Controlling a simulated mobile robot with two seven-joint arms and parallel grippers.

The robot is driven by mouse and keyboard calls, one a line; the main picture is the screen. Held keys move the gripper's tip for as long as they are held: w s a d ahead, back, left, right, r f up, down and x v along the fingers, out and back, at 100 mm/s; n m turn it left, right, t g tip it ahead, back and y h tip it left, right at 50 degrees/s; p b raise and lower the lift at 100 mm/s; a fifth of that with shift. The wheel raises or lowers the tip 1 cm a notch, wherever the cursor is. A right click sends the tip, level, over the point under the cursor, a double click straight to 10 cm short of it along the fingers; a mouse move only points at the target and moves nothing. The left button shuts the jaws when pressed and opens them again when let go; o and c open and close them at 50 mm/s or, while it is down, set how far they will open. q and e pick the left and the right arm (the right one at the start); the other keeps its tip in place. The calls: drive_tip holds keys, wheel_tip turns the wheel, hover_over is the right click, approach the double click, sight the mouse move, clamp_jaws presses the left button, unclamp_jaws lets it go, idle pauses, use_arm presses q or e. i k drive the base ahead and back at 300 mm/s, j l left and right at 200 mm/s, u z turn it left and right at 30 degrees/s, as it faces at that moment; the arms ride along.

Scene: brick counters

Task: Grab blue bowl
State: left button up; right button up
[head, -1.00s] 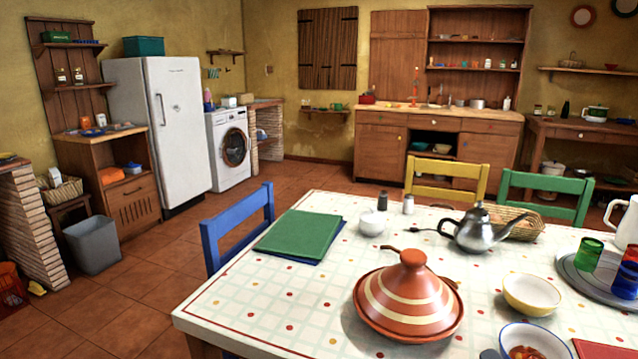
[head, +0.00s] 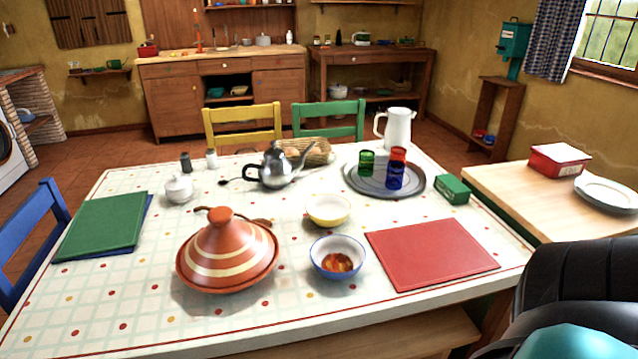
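A bowl with a blue rim and outside and a pale inside (head: 337,250) stands upright on the table near its front edge, in the head view. Some reddish-orange food lies in it. It sits between the striped tagine and a red placemat, apart from both. Neither of my grippers shows in the head view. A dark rounded shape with a teal part fills the lower right corner; I cannot tell what it is.
The tagine (head: 226,257) stands left of the bowl and a yellow bowl (head: 328,209) behind it. The red placemat (head: 431,252) lies flat to its right. A round tray (head: 415,186) with cups, a teapot (head: 275,167) and a white pitcher (head: 397,128) stand farther back. The table front (head: 320,318) is clear.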

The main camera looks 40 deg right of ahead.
sight(336, 257)
drive_tip(key=z, duration=1.55)
